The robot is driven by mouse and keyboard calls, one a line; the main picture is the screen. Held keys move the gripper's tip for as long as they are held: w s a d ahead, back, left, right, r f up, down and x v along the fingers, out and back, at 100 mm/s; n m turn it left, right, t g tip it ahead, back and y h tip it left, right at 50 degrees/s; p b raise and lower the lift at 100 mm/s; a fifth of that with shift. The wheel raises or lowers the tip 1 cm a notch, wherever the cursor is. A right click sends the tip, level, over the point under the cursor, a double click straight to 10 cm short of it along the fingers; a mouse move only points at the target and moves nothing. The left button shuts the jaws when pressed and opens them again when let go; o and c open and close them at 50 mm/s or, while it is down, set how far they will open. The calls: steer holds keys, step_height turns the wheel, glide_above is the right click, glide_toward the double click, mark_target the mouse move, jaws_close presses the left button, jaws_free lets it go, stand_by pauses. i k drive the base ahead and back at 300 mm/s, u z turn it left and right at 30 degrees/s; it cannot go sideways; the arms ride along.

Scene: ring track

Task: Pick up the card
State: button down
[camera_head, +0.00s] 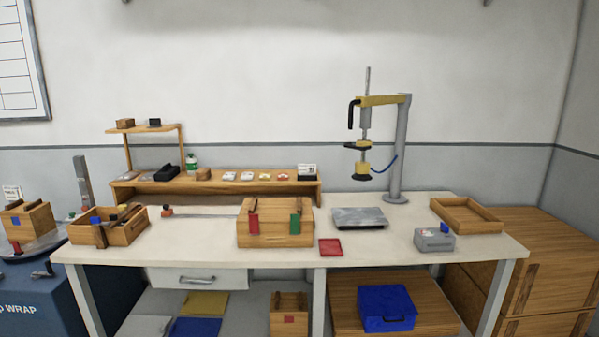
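I cannot tell which item is the card. A white printed card (307,169) stands upright in a dark holder at the right end of the raised wooden shelf (215,188). Several small flat pieces, white or with orange marks, lie in a row along the same shelf; one white piece (230,176) is near its middle. My gripper is not in view.
The workbench (380,248) carries a wooden box (275,223) with red and green tags, a red tray (331,247), a grey plate (359,218), a grey device (434,239), an open wooden tray (466,215), a tool box (125,232) and a press stand (400,150). Wooden crates (540,260) stand right.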

mark_target(302, 168)
steer(key=z, duration=0.1)
steer(key=i, duration=3.9)
steer(key=u, duration=0.15)
